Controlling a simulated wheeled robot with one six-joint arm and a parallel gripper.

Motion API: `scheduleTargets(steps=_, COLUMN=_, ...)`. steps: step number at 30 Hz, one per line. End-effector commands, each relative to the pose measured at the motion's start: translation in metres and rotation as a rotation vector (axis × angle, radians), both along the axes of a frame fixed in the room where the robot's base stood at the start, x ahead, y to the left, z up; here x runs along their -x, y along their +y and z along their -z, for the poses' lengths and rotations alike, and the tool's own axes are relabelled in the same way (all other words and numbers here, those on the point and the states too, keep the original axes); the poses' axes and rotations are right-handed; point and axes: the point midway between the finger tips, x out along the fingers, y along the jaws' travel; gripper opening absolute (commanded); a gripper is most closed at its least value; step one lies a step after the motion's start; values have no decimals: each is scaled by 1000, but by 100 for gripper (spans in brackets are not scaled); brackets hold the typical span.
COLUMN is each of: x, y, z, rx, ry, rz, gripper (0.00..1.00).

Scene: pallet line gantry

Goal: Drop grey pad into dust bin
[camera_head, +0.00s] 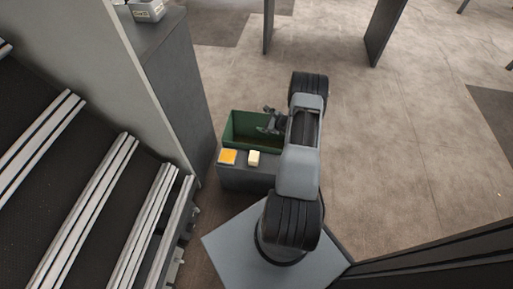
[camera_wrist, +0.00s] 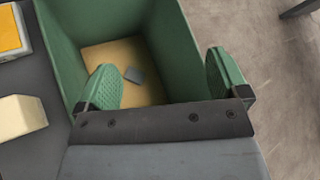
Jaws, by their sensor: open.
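The dust bin is a green open box (camera_head: 229,131) beside the dark stand in the head view. In the wrist view its green wall (camera_wrist: 61,50) surrounds a tan floor. A small grey pad (camera_wrist: 133,75) lies on that floor, below and between my fingers. My gripper (camera_wrist: 168,84) is open and empty, with its green ribbed fingers spread above the bin. In the head view my gripper (camera_head: 270,121) is over the bin's right part, and the pad cannot be made out there.
An orange-topped block (camera_head: 228,157) and a cream block (camera_head: 254,158) sit on the dark stand (camera_head: 245,176) in front of the bin. A tall dark cabinet (camera_head: 178,85) stands left of the bin. Slatted racks (camera_head: 85,195) fill the left. Floor at right is clear.

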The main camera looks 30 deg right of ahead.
Motion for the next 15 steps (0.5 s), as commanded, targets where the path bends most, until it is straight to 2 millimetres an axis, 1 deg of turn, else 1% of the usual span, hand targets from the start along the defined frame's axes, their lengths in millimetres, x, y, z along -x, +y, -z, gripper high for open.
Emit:
scheduleTargets(steps=1, x=10, y=-4, z=-10, rx=0, ry=0, rz=5, gripper=93)
scheduleTargets(steps=6, x=41, y=-12, z=-26, rx=0, ry=-1, rz=4, gripper=93)
scheduleTargets(steps=12, x=69, y=-19, z=-41, rx=0, ry=-1, rz=4, gripper=93)
scheduleTargets(steps=15, x=79, y=-22, z=-46, rx=0, ry=-1, rz=2, gripper=93)
